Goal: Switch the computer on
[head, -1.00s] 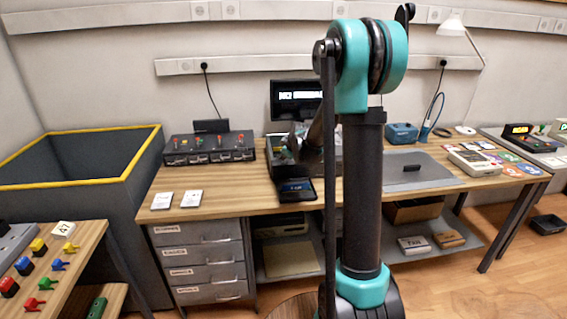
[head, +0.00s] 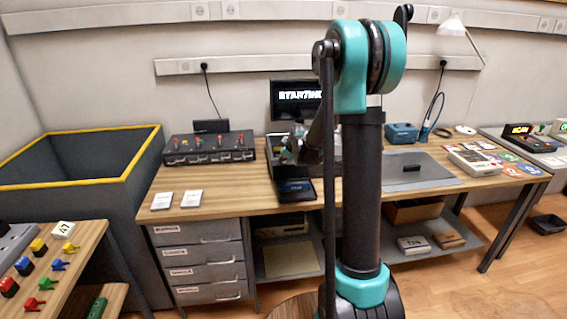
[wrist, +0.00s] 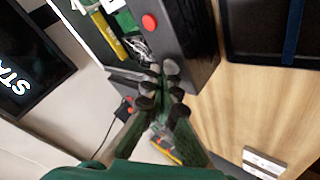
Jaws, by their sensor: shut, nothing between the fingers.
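The computer is an open dark case (wrist: 185,40) with a green board (wrist: 127,18) inside; in the head view, it stands mid-bench, partly behind my arm. A round red button (wrist: 149,22) sits on its dark panel. The monitor (head: 297,97) behind it shows white text that reads like "STARTING", partly cut off by my arm; its screen (wrist: 25,65) also shows in the wrist view. My gripper (wrist: 165,90) is shut and empty, its fingertips beside the case edge, apart from the red button in the picture. In the head view, my arm hides most of the gripper.
A dark tray-like device (head: 295,190) lies in front of the case. A switch box (head: 210,148) and two white cards (head: 191,199) are on the left of the wooden bench. A grey mat (head: 425,178) lies to the right. A blue-grey bin (head: 85,165) stands left.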

